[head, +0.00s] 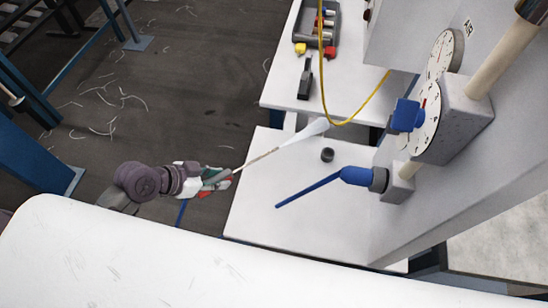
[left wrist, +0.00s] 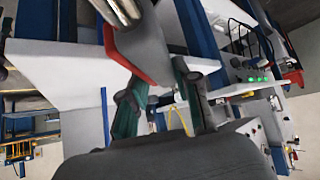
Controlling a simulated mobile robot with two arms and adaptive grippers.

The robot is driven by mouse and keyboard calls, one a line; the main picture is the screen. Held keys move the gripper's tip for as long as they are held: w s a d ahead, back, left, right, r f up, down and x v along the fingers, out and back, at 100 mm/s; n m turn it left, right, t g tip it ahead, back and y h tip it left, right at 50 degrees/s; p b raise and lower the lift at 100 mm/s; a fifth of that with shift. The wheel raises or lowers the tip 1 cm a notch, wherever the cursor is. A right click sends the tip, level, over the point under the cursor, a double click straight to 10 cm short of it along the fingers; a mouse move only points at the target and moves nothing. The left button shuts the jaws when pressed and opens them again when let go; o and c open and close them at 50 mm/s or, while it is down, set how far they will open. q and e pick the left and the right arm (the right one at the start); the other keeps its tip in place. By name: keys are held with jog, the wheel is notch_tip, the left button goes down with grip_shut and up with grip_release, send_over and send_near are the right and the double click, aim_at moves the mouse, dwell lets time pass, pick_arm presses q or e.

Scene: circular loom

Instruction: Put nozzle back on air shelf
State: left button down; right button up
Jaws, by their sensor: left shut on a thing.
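My left gripper (head: 217,181) is left of the white shelves and above the dark floor. It is shut on what looks like the nozzle (head: 303,133), a pale tapered piece with a thin tan stem reaching back to the fingers. The grip itself is small and partly hidden. In the left wrist view, the gripper (left wrist: 158,98) shows teal fingers beside a dark grey and red part, whose identity I cannot tell. A white lower shelf (head: 262,205) and upper shelf (head: 280,85) stand beside a panel marked AIR (head: 468,27); which is the air shelf is unclear. My right gripper is out of view.
A yellow hose (head: 361,112) loops near the nozzle's wide end. A black tool (head: 306,80) and grey tray (head: 337,22) are on the upper shelf. Gauges (head: 427,118) project at right.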

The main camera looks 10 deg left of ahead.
pick_arm(q)
jog(key=w+d+p, duration=0.1)
jog(key=w+d, duration=0.2)
jog(key=w+d+p, duration=0.1)
jog(key=w+d, duration=0.2)
jog(key=w+d+p, duration=0.1)
jog(key=w+d, duration=0.2)
jog(key=shift+w+d+r, duration=0.15)
jog(key=shift+d+r, duration=0.1)
jog(key=shift+d, duration=0.05)
jog(key=shift+w+d+f+p, duration=0.1)
jog(key=shift+w+d+p, duration=0.1)
jog(key=shift+p, duration=0.1)
jog(key=shift+w+d+p, duration=0.45)
jog(key=shift+w+d, duration=0.65)
jog(key=shift+x, duration=0.8)
jog(key=shift+f, duration=0.25)
jog(key=shift+s+a, duration=0.15)
jog(key=c, duration=0.8)
grip_release()
jog(key=shift+c, duration=0.2)
